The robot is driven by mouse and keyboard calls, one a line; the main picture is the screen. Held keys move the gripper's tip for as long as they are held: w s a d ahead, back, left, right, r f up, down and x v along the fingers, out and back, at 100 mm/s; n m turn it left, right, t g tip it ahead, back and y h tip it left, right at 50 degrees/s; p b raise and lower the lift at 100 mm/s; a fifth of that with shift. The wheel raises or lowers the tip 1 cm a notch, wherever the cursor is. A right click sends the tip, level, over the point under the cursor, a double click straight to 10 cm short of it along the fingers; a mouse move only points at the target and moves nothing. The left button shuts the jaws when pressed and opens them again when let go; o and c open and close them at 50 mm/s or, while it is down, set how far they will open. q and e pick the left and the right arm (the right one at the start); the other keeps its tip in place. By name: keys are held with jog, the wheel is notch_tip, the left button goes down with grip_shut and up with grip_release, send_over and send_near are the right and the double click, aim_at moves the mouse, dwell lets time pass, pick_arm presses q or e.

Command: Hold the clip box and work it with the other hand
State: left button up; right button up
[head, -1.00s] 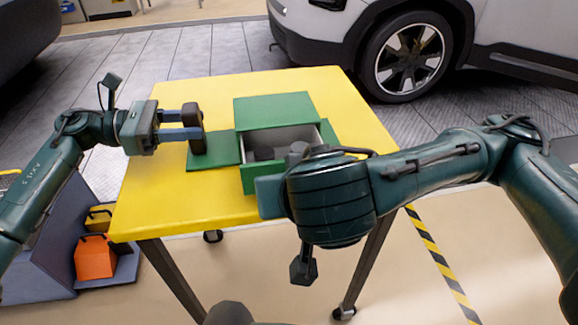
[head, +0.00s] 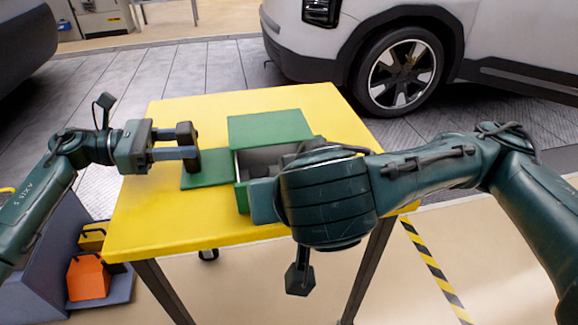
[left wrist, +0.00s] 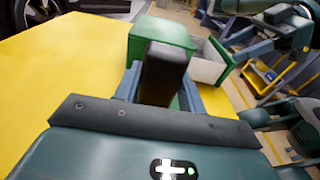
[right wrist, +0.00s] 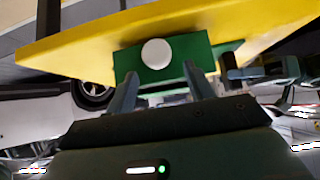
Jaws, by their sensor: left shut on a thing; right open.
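The green clip box (head: 270,128) stands on the yellow table with its light-lined drawer (head: 258,160) pulled partly out. A flat green plate (head: 212,171) extends from its left side.
The yellow table (head: 160,225) is bare around the box. My right forearm covers part of the drawer and the table's right front. A parked car (head: 400,70) is behind the table.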

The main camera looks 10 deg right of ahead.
notch_tip(320, 180, up, 8)
jog(key=shift+f, duration=0.2)
dwell(0.5)
pick_arm(q)
jog(key=o, duration=1)
jog(key=shift+c, duration=0.2)
